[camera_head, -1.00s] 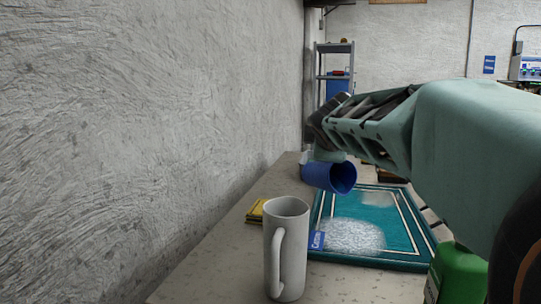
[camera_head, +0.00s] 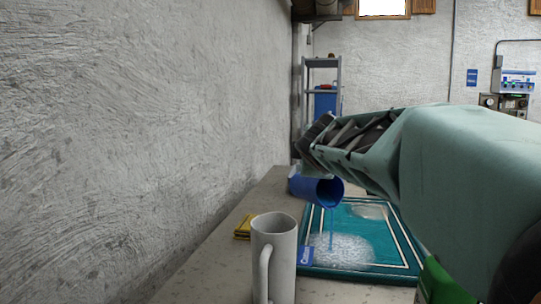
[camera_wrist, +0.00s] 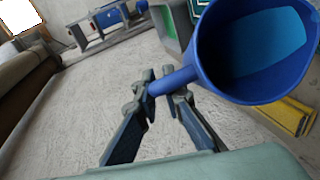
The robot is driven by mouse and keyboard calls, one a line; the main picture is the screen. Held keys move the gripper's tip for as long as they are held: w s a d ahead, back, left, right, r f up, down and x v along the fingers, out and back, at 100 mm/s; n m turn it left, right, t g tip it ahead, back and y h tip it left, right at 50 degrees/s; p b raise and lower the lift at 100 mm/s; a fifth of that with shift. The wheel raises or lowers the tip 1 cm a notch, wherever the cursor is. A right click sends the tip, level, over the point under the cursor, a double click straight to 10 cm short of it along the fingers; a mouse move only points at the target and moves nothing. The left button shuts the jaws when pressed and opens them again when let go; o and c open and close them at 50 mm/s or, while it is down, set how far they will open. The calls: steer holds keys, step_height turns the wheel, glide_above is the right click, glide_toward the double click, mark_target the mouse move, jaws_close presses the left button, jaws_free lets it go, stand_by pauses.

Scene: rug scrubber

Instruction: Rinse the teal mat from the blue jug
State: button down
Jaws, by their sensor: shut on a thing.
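The blue jug (camera_head: 316,190) is tipped on its side over the far left part of the teal mat (camera_head: 384,269). A thin blue stream falls from its mouth onto a white foamy patch (camera_head: 342,250) on the mat. A second, smaller pale patch (camera_head: 370,212) lies at the mat's far side. My gripper (camera_wrist: 163,88) is shut on the jug's handle in the wrist view. In that view the jug (camera_wrist: 213,75) still holds blue liquid. In the head view my arm hides the fingertips and the mat's right side.
A white mug (camera_head: 274,262) stands at the front left of the mat. A yellow item (camera_head: 243,227) lies on the worktop by the wall. A green object (camera_head: 440,284) is at the near right, partly hidden. A shelf unit (camera_head: 322,100) stands behind.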

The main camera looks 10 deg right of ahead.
steer(key=shift+s+a+r, duration=0.1)
steer(key=shift+s+r, duration=0.4)
steer(key=shift+r, duration=0.35)
steer(key=shift+w+r+p, duration=0.15)
steer(key=shift+r+p, duration=0.3)
steer(key=shift+p, duration=0.75)
steer(key=shift+w+p, duration=0.3)
steer(key=shift+p, duration=0.95)
steer(key=shift+a+g+p, duration=0.1)
steer(key=shift+g+p, duration=0.3)
steer(key=shift+p, duration=0.25)
steer(key=shift+w+p, duration=0.25)
steer(key=shift+p, duration=0.9)
steer(key=w+g+p, duration=0.1)
steer(key=g+p, duration=0.1)
steer(key=p, duration=0.5)
steer(key=w+n+g+p, duration=0.1)
steer(key=g+p, duration=0.1)
steer(key=p, duration=0.6)
steer(key=shift+w, duration=0.15)
steer(key=shift+f+p, duration=0.15)
steer(key=shift+p, duration=0.4)
